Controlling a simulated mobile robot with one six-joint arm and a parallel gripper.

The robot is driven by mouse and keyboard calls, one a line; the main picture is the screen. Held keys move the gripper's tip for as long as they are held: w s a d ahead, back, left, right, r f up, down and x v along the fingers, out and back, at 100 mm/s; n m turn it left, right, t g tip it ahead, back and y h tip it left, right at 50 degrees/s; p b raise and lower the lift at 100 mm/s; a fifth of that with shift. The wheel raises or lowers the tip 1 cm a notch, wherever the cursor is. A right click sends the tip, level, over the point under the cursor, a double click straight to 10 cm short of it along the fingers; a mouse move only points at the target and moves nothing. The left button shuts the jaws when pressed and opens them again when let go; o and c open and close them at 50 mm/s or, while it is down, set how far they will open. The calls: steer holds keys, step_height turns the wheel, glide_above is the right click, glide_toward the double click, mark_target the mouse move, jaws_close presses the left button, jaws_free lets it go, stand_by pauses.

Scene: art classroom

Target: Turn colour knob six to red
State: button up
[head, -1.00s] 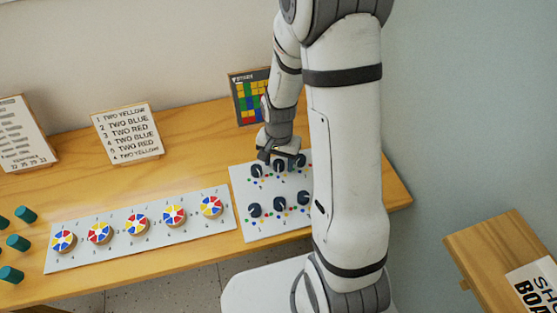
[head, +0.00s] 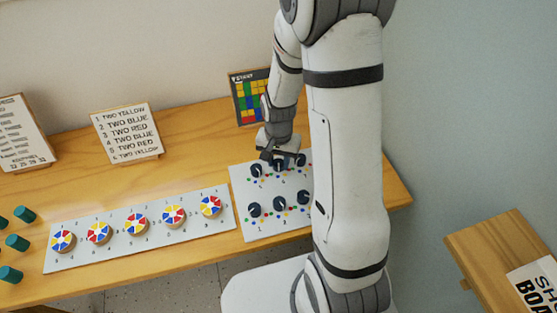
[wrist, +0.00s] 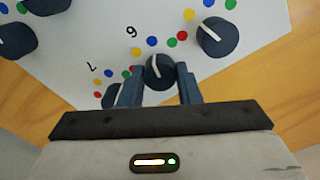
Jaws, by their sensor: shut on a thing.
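My gripper (wrist: 160,75) is shut on a dark blue knob (wrist: 159,70), with one finger on each side of it. A yellow dot (wrist: 136,51) and a red dot (wrist: 136,66) lie on the left of the knob, and a green dot (wrist: 172,42) on the upper right. In the head view my gripper (head: 284,158) is over the back row of the white knob board (head: 240,200), partly hiding that knob.
Neighbouring knobs stand close by, one on the right (wrist: 217,37) and one on the left (wrist: 113,96), partly behind a finger. A colour grid card (head: 250,100) stands behind the board. A panel of colour wheels (head: 190,237) lies to the left. My arm hides the board's right part.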

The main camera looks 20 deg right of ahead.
mark_target(278, 163)
steer(key=n+b, duration=0.1)
steer(key=n, duration=0.3)
steer(key=n+b, duration=0.1)
steer(key=n, duration=0.2)
steer(key=shift+n, duration=0.4)
steer(key=n+b, duration=0.1)
steer(key=n, duration=0.2)
steer(key=shift+n+b, duration=0.3)
steer(key=shift+n, duration=1.8)
steer(key=o, duration=1)
steer(key=shift+c, duration=0.2)
steer(key=shift+r, duration=0.1)
step_height(278, 163, up, 8)
steer(key=shift+f, duration=0.15)
